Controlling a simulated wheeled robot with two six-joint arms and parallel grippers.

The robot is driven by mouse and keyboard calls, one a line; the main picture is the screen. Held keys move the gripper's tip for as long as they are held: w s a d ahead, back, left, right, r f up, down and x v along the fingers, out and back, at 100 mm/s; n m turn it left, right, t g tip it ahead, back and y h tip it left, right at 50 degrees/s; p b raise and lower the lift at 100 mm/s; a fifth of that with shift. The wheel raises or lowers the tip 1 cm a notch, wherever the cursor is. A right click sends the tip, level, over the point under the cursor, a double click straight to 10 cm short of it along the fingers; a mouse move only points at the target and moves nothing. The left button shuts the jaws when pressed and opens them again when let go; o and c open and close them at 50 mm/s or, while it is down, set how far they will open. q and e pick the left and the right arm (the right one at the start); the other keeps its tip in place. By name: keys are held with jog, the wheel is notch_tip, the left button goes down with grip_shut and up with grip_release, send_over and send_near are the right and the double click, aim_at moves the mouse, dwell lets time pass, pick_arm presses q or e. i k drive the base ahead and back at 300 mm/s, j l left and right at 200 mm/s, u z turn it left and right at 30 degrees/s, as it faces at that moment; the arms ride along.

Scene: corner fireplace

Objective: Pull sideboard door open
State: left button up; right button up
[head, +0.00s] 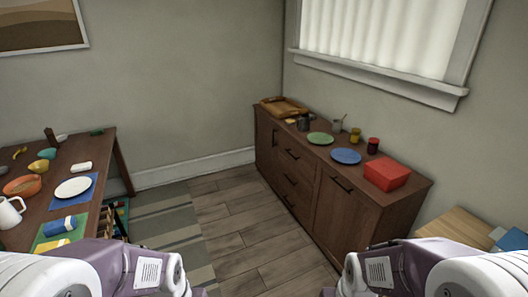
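A dark brown wooden sideboard (298,180) stands against the right wall, under the window. Its near door (342,212) looks closed and has a dark handle (341,184) near its top edge. Drawers (291,176) with dark handles sit in the middle of the front. A narrow far door (265,142) also looks closed. My two arms come in at the bottom left and bottom right corners, well short of the sideboard. Neither gripper shows; both are below the picture edge.
Plates, cups and a red box (387,174) stand on the sideboard top. A table (98,170) with dishes is at left. A striped rug (165,222) lies beside bare wooden floor (246,222) in front of the sideboard. A light wooden surface (455,226) is at right.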

aim_at(266, 133)
jog(key=i+u, duration=0.25)
jog(key=i, duration=3.15)
jog(key=i+j+z, duration=0.1)
jog(key=i, duration=0.4)
jog(key=i+j, duration=0.1)
jog(key=i, duration=0.4)
jog(key=l+z, duration=0.05)
